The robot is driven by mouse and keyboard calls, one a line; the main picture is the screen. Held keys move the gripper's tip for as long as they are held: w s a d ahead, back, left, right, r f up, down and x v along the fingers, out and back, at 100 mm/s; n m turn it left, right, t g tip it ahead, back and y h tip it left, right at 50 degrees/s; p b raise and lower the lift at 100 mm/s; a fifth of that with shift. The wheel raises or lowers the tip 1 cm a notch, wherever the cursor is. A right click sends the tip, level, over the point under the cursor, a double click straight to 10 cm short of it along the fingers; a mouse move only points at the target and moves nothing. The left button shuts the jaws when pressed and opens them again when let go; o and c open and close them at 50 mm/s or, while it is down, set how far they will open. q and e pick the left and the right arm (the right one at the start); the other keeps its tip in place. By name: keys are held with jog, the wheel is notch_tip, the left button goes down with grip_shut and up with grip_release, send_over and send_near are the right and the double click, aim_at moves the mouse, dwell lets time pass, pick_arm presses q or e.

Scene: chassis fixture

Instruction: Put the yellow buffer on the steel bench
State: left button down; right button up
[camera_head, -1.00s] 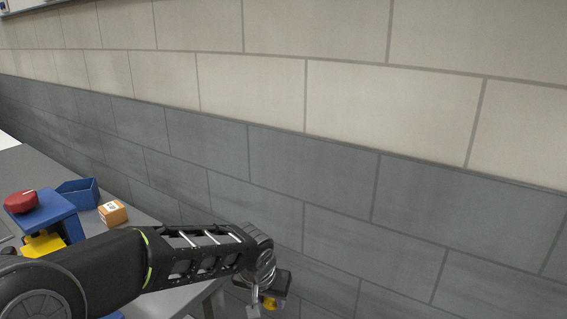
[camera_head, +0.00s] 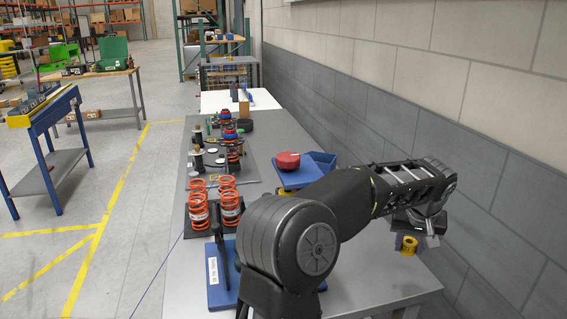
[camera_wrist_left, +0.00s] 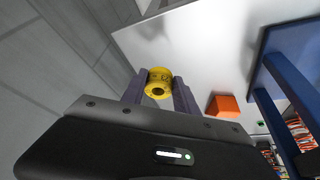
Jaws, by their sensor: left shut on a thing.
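The yellow buffer (camera_head: 409,246) is a short ring-shaped piece with a hole through it. My left gripper (camera_head: 408,238) is shut on it and holds it near the wall-side edge of the grey bench (camera_head: 372,284). The buffer appears to be above the bench, but I cannot tell how high. My right gripper is not in view.
Orange springs (camera_head: 230,200) stand further left. An orange block (camera_wrist_left: 222,105) sits right of the gripper in the wrist view. The grey wall (camera_head: 480,200) runs close behind.

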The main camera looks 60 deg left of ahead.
pick_arm(q)
jog(key=shift+s+a+r, duration=0.15)
jog(key=shift+a+r, duration=0.2)
jog(key=shift+a, duration=0.4)
send_over(395, 277)
jog(key=s, duration=0.1)
jog(key=shift+d+f, duration=0.2)
jog(key=shift+f, duration=1.4)
jog(key=shift+d+f, duration=0.2)
jog(key=shift+f, duration=1.35)
notch_tip(395, 277, down, 3)
jog(key=shift+f+p, duration=0.2)
jog(key=shift+p, duration=0.15)
jog(key=shift+f, duration=0.2)
